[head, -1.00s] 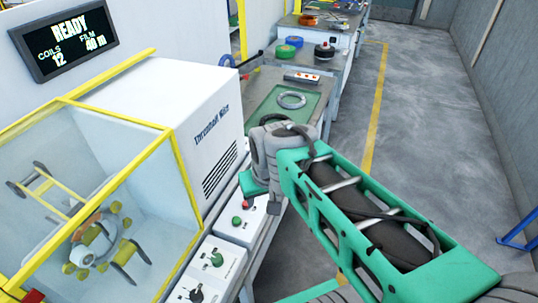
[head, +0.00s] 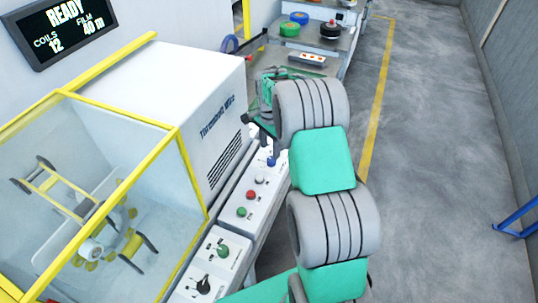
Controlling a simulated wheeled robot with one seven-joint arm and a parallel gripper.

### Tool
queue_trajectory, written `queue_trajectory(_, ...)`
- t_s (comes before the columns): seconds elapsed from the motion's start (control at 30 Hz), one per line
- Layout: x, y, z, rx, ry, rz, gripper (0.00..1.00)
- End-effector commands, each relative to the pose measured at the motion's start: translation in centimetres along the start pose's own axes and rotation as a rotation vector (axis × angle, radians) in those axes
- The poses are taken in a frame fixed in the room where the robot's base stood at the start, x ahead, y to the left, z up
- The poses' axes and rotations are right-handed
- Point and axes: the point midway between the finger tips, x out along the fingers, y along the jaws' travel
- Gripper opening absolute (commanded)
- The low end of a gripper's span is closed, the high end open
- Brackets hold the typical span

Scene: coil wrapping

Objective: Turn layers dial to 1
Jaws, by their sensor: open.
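Two dials sit on the white control panel (head: 236,268) at the lower middle: a green-knobbed dial (head: 223,250) and a black-knobbed dial (head: 203,286) nearer me. Their labels are too small to read, so I cannot tell which is the layers dial or its setting. My gripper (head: 262,122) is at the far end of the arm, beyond the dials and near the machine's far corner. It is partly hidden by my wrist, open, and apart from both dials.
A red button (head: 251,194), a green button (head: 241,212) and a blue knob (head: 271,161) line the panel farther back.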

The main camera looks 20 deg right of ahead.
Motion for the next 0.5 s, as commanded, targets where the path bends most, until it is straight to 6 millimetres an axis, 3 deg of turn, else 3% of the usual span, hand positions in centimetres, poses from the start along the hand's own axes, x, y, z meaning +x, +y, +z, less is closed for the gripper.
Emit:
queue_trajectory(0.23, 4.5, -0.2, -0.3, 0.003, -0.002, 0.005, 0.52)
queue_trajectory(0.5, 5.5, -0.2, -0.2, 0.000, -0.001, 0.003, 0.52)
